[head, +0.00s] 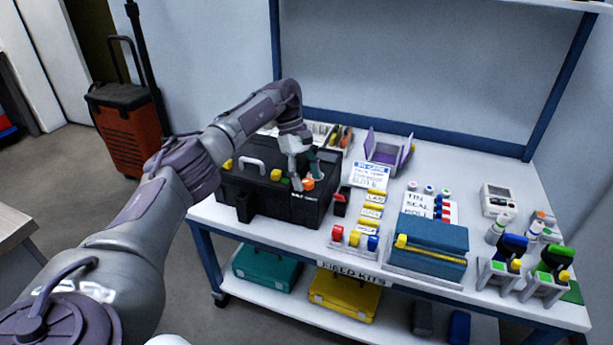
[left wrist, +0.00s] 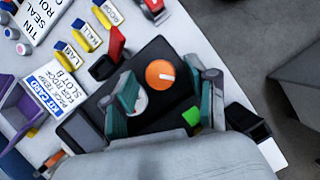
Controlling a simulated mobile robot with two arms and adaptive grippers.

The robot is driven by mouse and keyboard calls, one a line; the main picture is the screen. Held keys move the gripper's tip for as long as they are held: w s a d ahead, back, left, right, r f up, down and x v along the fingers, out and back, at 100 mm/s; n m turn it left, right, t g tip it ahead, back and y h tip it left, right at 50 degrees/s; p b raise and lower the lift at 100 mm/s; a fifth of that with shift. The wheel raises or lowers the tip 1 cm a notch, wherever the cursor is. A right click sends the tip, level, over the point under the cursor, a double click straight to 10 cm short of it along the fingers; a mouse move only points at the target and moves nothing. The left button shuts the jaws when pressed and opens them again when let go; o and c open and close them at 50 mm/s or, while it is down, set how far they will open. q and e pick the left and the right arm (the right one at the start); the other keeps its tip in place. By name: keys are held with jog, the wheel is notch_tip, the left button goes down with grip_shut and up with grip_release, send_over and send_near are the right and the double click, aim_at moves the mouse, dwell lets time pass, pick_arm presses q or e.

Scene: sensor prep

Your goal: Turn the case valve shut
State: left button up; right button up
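A black case (head: 262,203) stands at the left end of the bench top. An orange round knob, seemingly the case valve (head: 308,184), sits on its top at the right. In the left wrist view the valve (left wrist: 158,73) is an orange disc with a short white mark pointing to the right. My left gripper (head: 303,172) reaches down over the case's right part. In the left wrist view its teal fingers (left wrist: 168,92) are spread, one on each side of the valve, with gaps visible. A pale round part beside the left finger is partly hidden. My right gripper is out of view.
A red-handled item (head: 340,200) stands close to the case's right side. A white slot card (head: 370,176), yellow labelled blocks (head: 372,209) and a blue case (head: 432,240) lie further right. A purple holder (head: 388,152) is behind.

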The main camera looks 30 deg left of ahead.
pick_arm(q)
jog(key=v, duration=1.2)
jog(key=shift+s+f, duration=0.1)
dwell(0.5)
